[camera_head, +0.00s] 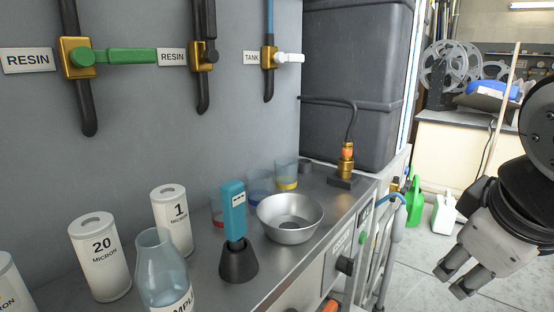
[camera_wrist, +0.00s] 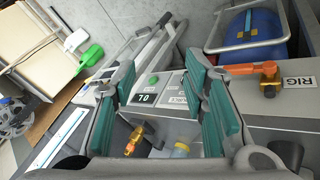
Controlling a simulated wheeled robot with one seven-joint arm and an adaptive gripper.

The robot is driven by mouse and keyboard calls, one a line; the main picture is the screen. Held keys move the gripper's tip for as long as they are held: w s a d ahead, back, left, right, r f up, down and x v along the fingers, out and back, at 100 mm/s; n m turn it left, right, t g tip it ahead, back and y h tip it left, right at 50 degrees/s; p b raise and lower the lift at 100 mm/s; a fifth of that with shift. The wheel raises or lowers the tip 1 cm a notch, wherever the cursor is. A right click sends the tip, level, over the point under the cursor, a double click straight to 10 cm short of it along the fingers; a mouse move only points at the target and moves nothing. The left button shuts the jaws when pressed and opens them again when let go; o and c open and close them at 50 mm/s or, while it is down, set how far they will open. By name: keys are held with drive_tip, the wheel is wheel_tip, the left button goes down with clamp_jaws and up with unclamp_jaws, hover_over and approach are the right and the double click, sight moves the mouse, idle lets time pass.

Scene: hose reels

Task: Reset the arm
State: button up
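My gripper (camera_head: 455,279) hangs at the right of the head view, over the floor and to the right of the bench, with its fingers pointing down and left. In the wrist view my gripper (camera_wrist: 160,75) shows two teal-padded fingers spread wide apart. Nothing is between the pads; the bench's front panel with a "70" display (camera_wrist: 146,99) shows beyond them. My gripper touches nothing in view. Part of my arm is cut off by the right edge of the head view.
The metal bench (camera_head: 205,290) carries a steel bowl (camera_head: 290,216), a teal meter (camera_head: 234,208) in a dark stand, white filter canisters (camera_head: 100,255), a flask (camera_head: 163,270) and beakers. A dark tank (camera_head: 357,80) stands behind. Green (camera_head: 414,200) and white jugs (camera_head: 444,213) stand on the floor.

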drive_tip(key=s+a+f+m+g+y+p, duration=0.1)
drive_tip(key=s+a+f+m+g+y, duration=0.15)
drive_tip(key=s, duration=0.45)
drive_tip(key=s+a+f+m+g+y, duration=0.1)
drive_tip(key=s+a+f+m+g, duration=0.25)
drive_tip(key=s, duration=0.45)
wheel_tip(320, 180, up, 35)
drive_tip(key=d+n+t+p, duration=0.1)
drive_tip(key=t+p, duration=0.3)
drive_tip(key=p, duration=2.9)
drive_tip(key=shift+w+d+p, duration=0.15)
drive_tip(key=shift+d+p, duration=0.05)
drive_tip(key=shift+p, duration=0.15)
drive_tip(key=shift+h, duration=0.25)
